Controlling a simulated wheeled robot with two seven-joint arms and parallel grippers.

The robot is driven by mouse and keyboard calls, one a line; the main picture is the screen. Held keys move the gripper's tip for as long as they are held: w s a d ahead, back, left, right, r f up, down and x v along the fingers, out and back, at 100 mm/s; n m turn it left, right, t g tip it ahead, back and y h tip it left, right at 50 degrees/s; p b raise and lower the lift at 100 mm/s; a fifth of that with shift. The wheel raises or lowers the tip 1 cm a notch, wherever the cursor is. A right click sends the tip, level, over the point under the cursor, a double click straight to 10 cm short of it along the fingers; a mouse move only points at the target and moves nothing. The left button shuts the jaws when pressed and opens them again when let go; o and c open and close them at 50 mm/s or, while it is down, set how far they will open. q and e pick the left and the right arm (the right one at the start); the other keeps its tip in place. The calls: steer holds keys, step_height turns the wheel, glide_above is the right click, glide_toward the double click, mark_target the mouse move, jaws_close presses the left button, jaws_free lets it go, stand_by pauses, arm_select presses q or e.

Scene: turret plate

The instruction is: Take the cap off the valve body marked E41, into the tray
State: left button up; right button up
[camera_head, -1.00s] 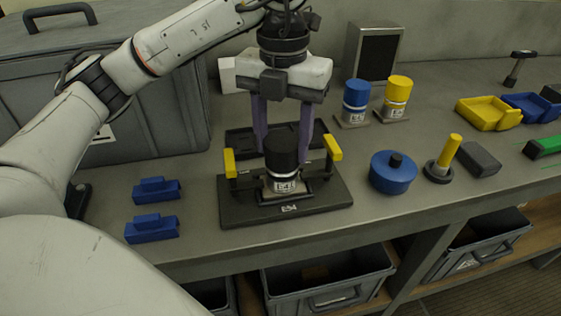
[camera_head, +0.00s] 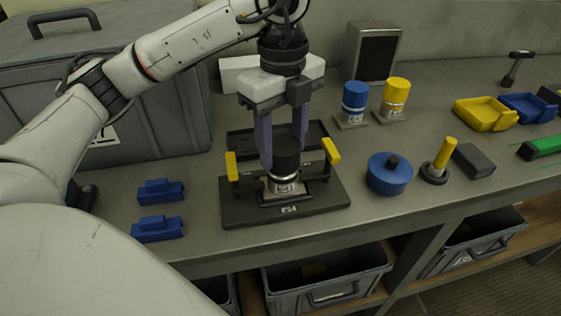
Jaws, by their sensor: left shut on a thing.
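A valve body (camera_head: 284,187) with a white label stands upright in a black turret plate (camera_head: 240,215); its small print is hard to read. A black cap (camera_head: 287,163) is at its top; I cannot tell if it is still seated. My left gripper (camera_head: 283,158) reaches down from above, its purple fingers shut on the black cap. A dark shallow tray (camera_head: 240,143) lies behind the plate, partly hidden by the fingers. My right gripper is not in view.
Yellow-tipped clamps (camera_head: 331,150) stand beside the valve body. Blue-capped (camera_head: 355,96) and yellow-capped (camera_head: 397,91) bodies stand behind to the right. A round blue part (camera_head: 388,178) is right of the plate. Two blue blocks (camera_head: 157,228) lie left. Yellow (camera_head: 483,117) and blue bins are far right.

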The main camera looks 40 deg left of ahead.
mark_target(283, 144)
arm_select(q)
steer(key=shift+r, duration=2.7)
